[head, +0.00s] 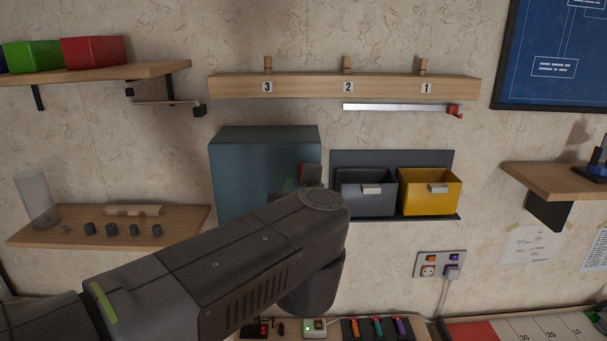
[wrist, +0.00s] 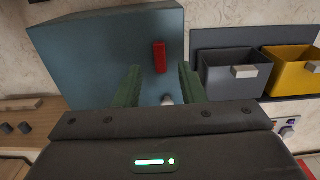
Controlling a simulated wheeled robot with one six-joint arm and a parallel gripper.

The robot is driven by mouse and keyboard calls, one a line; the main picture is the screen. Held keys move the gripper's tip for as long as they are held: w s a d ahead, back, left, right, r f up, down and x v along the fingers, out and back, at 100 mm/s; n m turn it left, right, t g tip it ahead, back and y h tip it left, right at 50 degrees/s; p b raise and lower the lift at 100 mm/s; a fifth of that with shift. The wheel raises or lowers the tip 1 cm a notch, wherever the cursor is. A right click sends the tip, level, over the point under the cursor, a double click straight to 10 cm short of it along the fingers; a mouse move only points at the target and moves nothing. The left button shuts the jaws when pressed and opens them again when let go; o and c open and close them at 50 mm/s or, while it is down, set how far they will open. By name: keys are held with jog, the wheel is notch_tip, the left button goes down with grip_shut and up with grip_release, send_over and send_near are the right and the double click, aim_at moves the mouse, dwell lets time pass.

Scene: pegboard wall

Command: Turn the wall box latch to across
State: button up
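The wall box (head: 262,160) is a blue-grey box on the wall, left of two bins; it also fills the upper left of the wrist view (wrist: 85,60). Its red latch (wrist: 159,57) stands upright on the box front in the wrist view. In the head view the latch (head: 303,170) shows only in part, behind my arm. My gripper (wrist: 161,82) has its two green fingers spread apart, one on each side of the latch's line, with nothing between them. I cannot tell how far the fingertips are from the box front. A small pale round knob (wrist: 167,99) shows below the latch.
A grey bin (head: 365,198) and a yellow bin (head: 430,195) hang close to the right of the box. A shelf with small dark pieces (head: 185,222) is on the left. A wooden peg rail (head: 400,87) runs above. A socket panel (head: 440,264) is below right.

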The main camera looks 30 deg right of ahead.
jog(key=shift+x, duration=2.3)
grip_shut()
